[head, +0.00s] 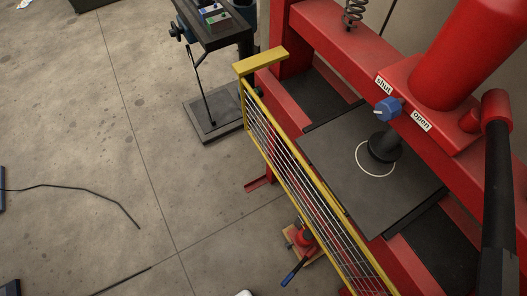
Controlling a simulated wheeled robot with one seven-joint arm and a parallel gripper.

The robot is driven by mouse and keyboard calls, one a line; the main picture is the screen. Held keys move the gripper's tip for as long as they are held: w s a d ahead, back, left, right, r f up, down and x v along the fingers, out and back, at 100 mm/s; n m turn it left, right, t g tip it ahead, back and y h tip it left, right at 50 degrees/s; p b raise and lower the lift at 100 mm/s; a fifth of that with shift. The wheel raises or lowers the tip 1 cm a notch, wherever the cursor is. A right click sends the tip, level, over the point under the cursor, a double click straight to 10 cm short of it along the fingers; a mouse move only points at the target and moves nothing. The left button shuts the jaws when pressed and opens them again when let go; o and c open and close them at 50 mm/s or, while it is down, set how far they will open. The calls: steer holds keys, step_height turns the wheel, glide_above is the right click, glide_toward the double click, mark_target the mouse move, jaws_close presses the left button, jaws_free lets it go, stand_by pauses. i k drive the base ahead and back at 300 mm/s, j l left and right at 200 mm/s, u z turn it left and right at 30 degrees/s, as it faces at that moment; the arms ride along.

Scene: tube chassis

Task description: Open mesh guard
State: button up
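The mesh guard (300,175) is a yellow frame with thin metal wires. It stands along the front of a red press (345,45), between the open floor and the press bed. Its far end is by a yellow bar (260,62) at the press's upright. Its near end runs out of the picture at the bottom. A dark plate (345,165) with a pale ring marking lies on the press bed behind the guard, under a black ram (384,146). My gripper is not in view.
A blue knob (388,108) sits between "shut" and "open" labels on the press. A black-gripped lever (497,190) stands at right. A red jack (302,238) is on the floor beside the guard. A dark stand (212,100) is behind. A cable (75,187) lies on clear floor at left.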

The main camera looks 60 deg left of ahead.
mark_target(245, 84)
steer(key=u, duration=1)
